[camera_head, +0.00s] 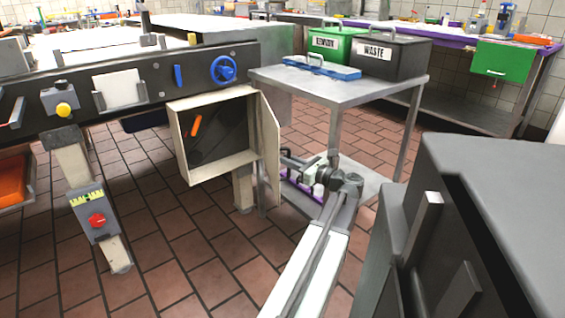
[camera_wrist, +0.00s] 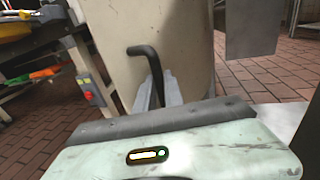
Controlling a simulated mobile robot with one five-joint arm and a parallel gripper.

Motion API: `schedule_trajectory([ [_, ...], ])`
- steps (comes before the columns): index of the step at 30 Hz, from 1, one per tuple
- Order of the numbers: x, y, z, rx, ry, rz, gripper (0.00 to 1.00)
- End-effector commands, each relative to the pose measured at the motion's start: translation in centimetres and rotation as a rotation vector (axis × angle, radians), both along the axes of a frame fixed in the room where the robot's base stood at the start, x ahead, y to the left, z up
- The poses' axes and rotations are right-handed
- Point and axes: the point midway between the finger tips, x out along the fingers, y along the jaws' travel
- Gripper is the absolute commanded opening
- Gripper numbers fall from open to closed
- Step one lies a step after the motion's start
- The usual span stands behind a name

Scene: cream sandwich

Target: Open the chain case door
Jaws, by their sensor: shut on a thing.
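The cream chain case (camera_head: 213,173) hangs under the dark conveyor frame. Its front is open, and a dark interior with an orange lever (camera_head: 195,125) shows inside. The case door (camera_head: 268,142) stands swung out at the case's right side. In the wrist view the cream door (camera_wrist: 188,38) fills the upper middle, with a bent black handle (camera_wrist: 145,51) on it. My gripper (camera_head: 288,157) is at the door's outer face. In the wrist view my gripper (camera_wrist: 158,92) is shut on the handle's lower part; its fingers partly hide that part.
A steel cart (camera_head: 338,92) with black WASTE and green bins stands right behind the door, close to my arm. A control box with a red knob (camera_head: 97,220) is on the conveyor leg at left. A large dark grey body fills the right foreground. Tiled floor is clear at front left.

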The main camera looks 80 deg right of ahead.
Motion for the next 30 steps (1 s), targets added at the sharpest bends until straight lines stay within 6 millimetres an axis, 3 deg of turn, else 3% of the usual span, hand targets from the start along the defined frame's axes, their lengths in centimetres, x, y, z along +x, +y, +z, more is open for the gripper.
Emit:
schedule_trajectory([
  [9,0.1,-0.2,0.1,-0.001,-0.003,-0.002,0.00],
  [10,0.1,-0.2,0.1,-0.001,-0.003,-0.002,0.15],
  [12,0.1,-0.2,0.1,0.000,-0.002,-0.001,0.34],
  [24,0.0,0.0,0.0,0.000,-0.001,0.000,0.34],
  [30,-2.7,1.5,0.0,0.000,-0.001,-0.002,0.34],
])
